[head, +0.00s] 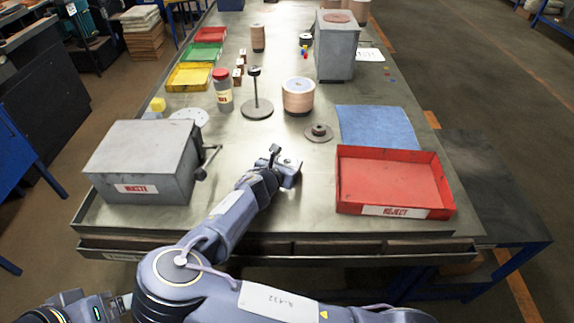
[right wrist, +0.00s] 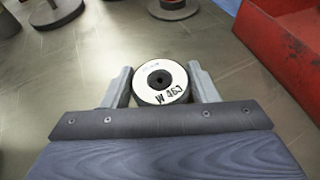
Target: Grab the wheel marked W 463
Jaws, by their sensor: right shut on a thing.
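The wheel marked W 463 (right wrist: 160,80) is a small dark disc with a white face, a dark centre hole and handwritten black marking. It sits between the two grey fingers of my right gripper (right wrist: 160,84), which are shut on its sides. In the head view my right gripper (head: 285,163) is low over the middle of the bench, left of the red reject tray; the wheel is small and partly hidden there. I cannot tell whether the wheel touches the bench. Of my left arm only a part shows at the bottom left; its fingers are out of view.
The red reject tray (head: 388,203) is right of my right gripper, with a blue mat (head: 377,127) behind it. A grey box (head: 146,160) with a crank stands left. A flanged disc (head: 319,132), a disc stack (head: 298,97) and a spindle stand (head: 256,110) are beyond.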

